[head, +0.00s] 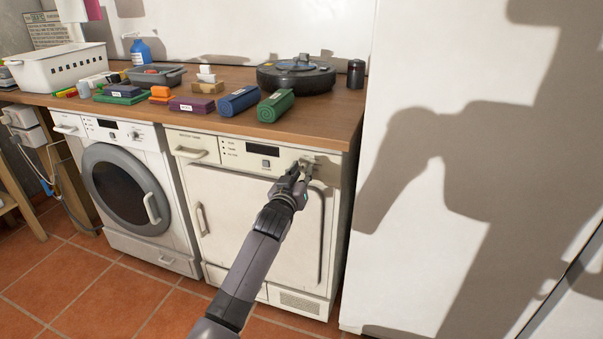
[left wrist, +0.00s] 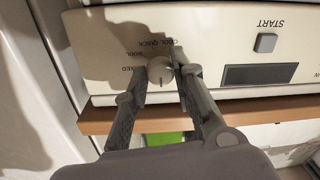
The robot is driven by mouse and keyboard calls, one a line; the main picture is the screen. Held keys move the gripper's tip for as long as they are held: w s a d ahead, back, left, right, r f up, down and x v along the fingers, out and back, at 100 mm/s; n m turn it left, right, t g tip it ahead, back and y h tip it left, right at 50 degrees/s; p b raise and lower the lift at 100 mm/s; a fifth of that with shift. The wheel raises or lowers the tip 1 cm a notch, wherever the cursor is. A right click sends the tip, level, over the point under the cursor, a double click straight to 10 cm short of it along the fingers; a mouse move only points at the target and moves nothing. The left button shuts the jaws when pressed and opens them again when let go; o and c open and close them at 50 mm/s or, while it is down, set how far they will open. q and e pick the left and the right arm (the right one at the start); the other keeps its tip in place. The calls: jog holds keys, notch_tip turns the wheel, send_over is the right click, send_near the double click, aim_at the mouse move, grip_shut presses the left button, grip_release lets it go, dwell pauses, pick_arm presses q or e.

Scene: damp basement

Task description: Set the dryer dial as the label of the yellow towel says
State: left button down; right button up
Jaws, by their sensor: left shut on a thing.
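The dryer (head: 255,215) stands under the wooden counter, with its dial at the right end of the front panel. My left gripper (head: 303,172) reaches up to this dial and hides most of it in the head view. In the left wrist view the dial (left wrist: 160,70) is a pale round knob with a short dark mark, and the fingers of my left gripper (left wrist: 161,80) are shut on it. Upside-down words, among them COOL and QUICK, stand around it. I cannot make out a clearly yellow towel or its label. My right gripper is out of view.
A washing machine (head: 128,190) stands left of the dryer. On the counter are a blue rolled towel (head: 238,101), a green rolled towel (head: 276,107), a purple folded towel (head: 194,106), a black robot vacuum (head: 297,76) and a white basket (head: 58,69). A white wall stands at right.

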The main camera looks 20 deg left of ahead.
pick_arm(q)
jog(key=shift+m, duration=0.3)
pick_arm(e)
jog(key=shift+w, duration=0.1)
pick_arm(q)
jog(key=m+p, duration=0.2)
jog(key=m, duration=0.5)
jog(key=shift+p, duration=0.35)
jog(key=m, duration=0.4)
jog(key=shift+m+h, duration=0.4)
jog(key=shift+m+t+p, duration=0.3)
jog(key=shift+m, duration=1.5)
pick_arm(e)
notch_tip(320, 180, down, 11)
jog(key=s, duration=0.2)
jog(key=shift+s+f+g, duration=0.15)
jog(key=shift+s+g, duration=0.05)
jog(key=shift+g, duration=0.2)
pick_arm(q)
jog(key=shift+m, duration=0.3)
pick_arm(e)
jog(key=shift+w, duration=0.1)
pick_arm(q)
jog(key=c, duration=1.3)
grip_release()
jog(key=shift+c, duration=0.2)
